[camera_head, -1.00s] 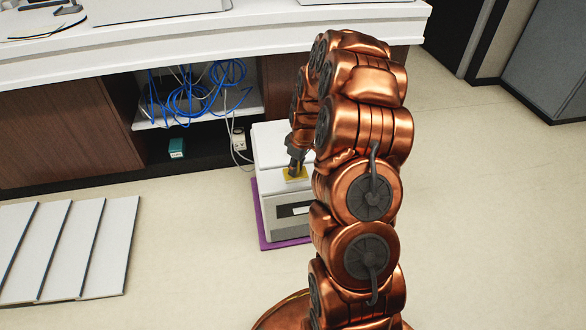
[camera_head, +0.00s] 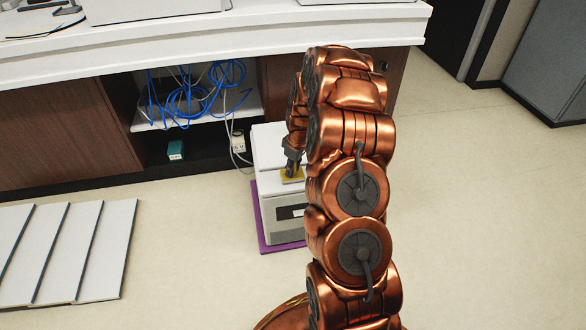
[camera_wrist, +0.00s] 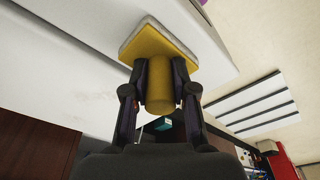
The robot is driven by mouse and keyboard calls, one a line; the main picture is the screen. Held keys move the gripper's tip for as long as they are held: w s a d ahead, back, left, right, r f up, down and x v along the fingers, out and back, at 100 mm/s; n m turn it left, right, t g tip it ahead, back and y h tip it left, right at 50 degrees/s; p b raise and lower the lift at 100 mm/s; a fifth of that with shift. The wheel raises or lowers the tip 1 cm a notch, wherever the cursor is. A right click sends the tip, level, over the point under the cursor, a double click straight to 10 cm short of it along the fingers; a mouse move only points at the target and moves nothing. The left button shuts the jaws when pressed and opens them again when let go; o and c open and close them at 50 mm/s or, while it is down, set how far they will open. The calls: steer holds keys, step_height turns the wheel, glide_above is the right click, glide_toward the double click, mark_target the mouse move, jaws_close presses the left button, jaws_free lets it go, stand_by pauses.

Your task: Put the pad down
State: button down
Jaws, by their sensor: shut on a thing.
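The pad is a yellow square with a pale underside and a round yellow handle; it shows in the wrist view (camera_wrist: 157,40) and small in the head view (camera_head: 292,174). My gripper (camera_wrist: 160,75) is shut on the pad's handle, with one finger on each side. In the head view my gripper (camera_head: 292,160) points down over the top of a white box-shaped machine (camera_head: 284,215). The pad is at the machine's top, near its front edge. I cannot tell whether its underside touches the surface. My arm hides the machine's right side.
The machine stands on a purple mat (camera_head: 262,232) on the floor. Behind it is a white counter (camera_head: 200,50) with an open shelf of blue cables (camera_head: 200,95) and a small green box (camera_head: 176,149). Pale panels (camera_head: 60,255) lie at the left. The floor at right is clear.

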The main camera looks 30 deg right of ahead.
mark_target(297, 176)
steer(key=shift+f, duration=0.15)
steer(key=c, duration=0.9)
jaws_free()
steer(key=shift+c, duration=0.2)
step_height(297, 176, up, 12)
steer(key=s+p, duration=0.2)
steer(key=p, duration=0.1)
steer(key=s+a+r+g, duration=0.1)
steer(key=s+a+r, duration=0.4)
steer(key=a, duration=0.5)
steer(key=s+a+r+m+g, duration=0.1)
steer(key=s+a, duration=0.3)
steer(key=s, duration=0.6)
steer(key=s+a+r+m+g, duration=0.1)
steer(key=s+a, duration=0.4)
steer(key=s, duration=0.6)
steer(key=s+a+r+m+g, duration=0.2)
steer(key=s+a+r, duration=0.2)
steer(key=s, duration=0.7)
steer(key=shift+s+a+r, duration=0.2)
steer(key=shift+a, duration=0.5)
